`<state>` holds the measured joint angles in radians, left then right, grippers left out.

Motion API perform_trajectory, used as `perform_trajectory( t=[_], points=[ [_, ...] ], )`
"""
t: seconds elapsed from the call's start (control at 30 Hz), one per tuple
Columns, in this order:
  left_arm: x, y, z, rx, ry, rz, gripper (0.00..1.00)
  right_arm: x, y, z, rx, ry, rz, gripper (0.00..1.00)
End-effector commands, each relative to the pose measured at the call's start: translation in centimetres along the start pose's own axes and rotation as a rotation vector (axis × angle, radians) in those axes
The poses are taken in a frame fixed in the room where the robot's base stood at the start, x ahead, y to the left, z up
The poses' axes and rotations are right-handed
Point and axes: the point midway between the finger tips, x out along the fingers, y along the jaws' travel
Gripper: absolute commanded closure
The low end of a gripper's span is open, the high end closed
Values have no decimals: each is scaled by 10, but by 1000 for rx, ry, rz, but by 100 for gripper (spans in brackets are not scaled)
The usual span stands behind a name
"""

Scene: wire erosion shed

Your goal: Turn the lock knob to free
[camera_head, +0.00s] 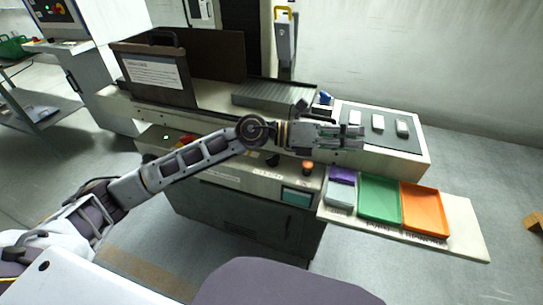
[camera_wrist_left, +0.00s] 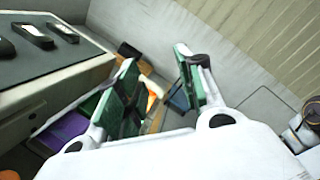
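My left gripper (camera_head: 352,136) reaches in from the left over the front edge of the machine bench (camera_head: 415,150). In the left wrist view its two green-padded fingers (camera_wrist_left: 160,88) stand apart with nothing between them. I cannot tell for sure which part is the lock knob. A blue knob-like part (camera_head: 325,97) sits on the bench behind the gripper. An orange round knob (camera_head: 308,166) and a dark knob (camera_head: 273,160) sit on the front, below the forearm. None is visibly touched by the fingers. My right gripper is in neither view.
A shelf with purple (camera_head: 343,176), green (camera_head: 380,198) and orange (camera_head: 425,210) trays juts out at the front right. A dark pad with several small blocks (camera_head: 378,122) lies on the bench top. A brown guard panel (camera_head: 155,75) stands upright at left.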

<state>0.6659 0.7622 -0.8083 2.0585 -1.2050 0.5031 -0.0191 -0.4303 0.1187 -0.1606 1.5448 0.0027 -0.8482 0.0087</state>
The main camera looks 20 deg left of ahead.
Motion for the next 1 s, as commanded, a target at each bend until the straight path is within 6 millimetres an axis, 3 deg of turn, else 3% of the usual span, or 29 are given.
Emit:
perform_trajectory(
  t=[0.17, 0.37, 0.57, 0.7, 0.9, 1.0],
  points=[
    [-16, 30, -12, 135, 177, 122, 62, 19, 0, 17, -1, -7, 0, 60],
    [-49, 70, -18, 254, 367, 281, 62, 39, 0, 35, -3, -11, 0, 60],
    [-99, 110, -11, 343, 545, 467, 62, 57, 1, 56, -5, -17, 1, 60],
    [-143, 135, 1, 384, 660, 611, 62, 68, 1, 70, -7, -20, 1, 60],
    [-204, 157, 20, 405, 787, 794, 62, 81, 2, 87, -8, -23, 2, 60],
    [-223, 162, 25, 405, 824, 849, 62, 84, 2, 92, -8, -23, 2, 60]
  ],
)
